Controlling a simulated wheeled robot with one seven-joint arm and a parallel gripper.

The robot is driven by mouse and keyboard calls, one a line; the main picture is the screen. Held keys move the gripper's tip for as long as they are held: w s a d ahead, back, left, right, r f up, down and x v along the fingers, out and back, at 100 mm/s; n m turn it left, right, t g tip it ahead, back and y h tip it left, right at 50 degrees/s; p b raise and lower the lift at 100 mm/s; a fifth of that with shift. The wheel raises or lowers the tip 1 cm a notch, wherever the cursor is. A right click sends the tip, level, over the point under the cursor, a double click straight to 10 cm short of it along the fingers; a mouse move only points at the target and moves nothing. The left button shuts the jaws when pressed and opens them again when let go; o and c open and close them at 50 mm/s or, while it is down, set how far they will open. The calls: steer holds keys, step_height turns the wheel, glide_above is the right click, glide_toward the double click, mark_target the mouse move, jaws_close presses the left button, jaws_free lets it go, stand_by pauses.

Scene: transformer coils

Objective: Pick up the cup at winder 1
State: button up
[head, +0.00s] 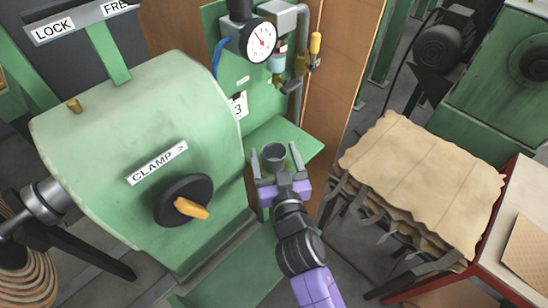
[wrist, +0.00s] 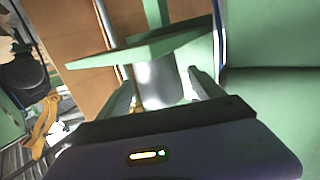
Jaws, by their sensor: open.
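A small grey cup (head: 273,153) stands at the green ledge (head: 297,137) on the side of the green winder (head: 130,120). Its dark open top shows in the head view. My gripper (head: 277,158) is open, with one finger on each side of the cup. In the wrist view the pale grey cup (wrist: 158,82) is between the two fingers of my gripper (wrist: 161,88), with the green ledge (wrist: 140,46) across the far end. I cannot tell whether the fingers touch the cup. A tag on the green panel behind reads 3.
A dial gauge (head: 261,42) and pipe fittings (head: 300,62) are above the ledge. A clamp knob (head: 184,204) sticks out at the left. A stand with brown sheets (head: 420,180) is at the right, beside a red-edged table (head: 500,220).

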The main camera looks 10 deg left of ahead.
steer(key=c, duration=1.5)
steer(key=shift+o, duration=0.2)
steer(key=shift+r, duration=0.1)
